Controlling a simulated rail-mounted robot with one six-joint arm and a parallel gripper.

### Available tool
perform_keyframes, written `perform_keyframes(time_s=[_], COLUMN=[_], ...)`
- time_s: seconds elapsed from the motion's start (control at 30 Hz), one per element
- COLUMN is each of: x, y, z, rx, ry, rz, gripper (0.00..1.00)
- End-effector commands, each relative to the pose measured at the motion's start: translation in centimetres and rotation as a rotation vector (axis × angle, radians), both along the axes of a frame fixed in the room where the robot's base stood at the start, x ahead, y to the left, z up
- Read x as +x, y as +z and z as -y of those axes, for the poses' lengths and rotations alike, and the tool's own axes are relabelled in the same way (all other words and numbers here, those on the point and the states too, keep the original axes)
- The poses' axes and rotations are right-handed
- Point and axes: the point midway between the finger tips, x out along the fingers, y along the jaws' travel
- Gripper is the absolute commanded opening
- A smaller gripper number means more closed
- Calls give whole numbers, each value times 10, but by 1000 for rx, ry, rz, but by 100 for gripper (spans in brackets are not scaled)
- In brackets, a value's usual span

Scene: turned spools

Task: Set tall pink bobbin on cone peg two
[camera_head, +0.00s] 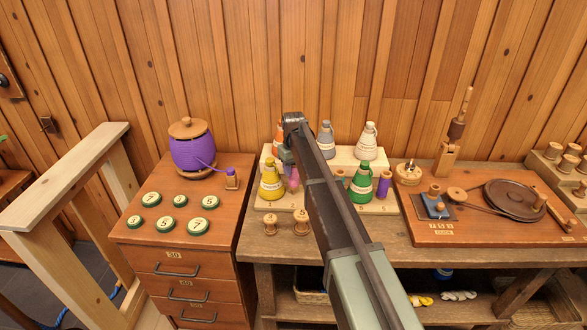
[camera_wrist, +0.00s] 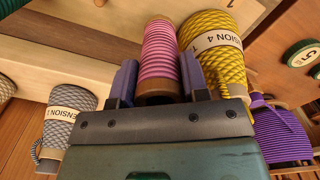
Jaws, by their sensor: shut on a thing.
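The tall pink bobbin (camera_wrist: 160,52) is wound with pink thread and has a brown wooden end. My gripper (camera_wrist: 160,82) is shut on it, a finger on each side. In the head view the pink bobbin (camera_head: 293,180) shows partly beside the yellow cone (camera_head: 271,182), and my arm hides most of my gripper. The yellow cone (camera_wrist: 218,50) is close beside the bobbin in the wrist view. The two-tier cone rack (camera_head: 385,207) holds the cones.
Orange (camera_head: 279,132), grey (camera_head: 326,140) and white (camera_head: 366,143) cones stand on the rear tier. A green cone (camera_head: 361,182) and a purple bobbin (camera_head: 384,184) stand on the front right. Two wooden spools (camera_head: 300,222) stand before the rack. A purple-wound pot (camera_head: 192,150) is left.

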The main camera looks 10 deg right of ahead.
Motion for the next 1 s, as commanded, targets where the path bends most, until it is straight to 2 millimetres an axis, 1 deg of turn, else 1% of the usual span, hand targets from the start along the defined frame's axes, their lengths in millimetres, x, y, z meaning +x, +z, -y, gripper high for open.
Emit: perform_keyframes(time_s=[0.03,0.47,0.73,1.0], x=[0,0,0,0], y=[-4,-4,-24,-23], z=[0,0,0,0], rx=[0,0,0,0], ry=[0,0,0,0], rz=[0,0,0,0], gripper=[18,18,18,18])
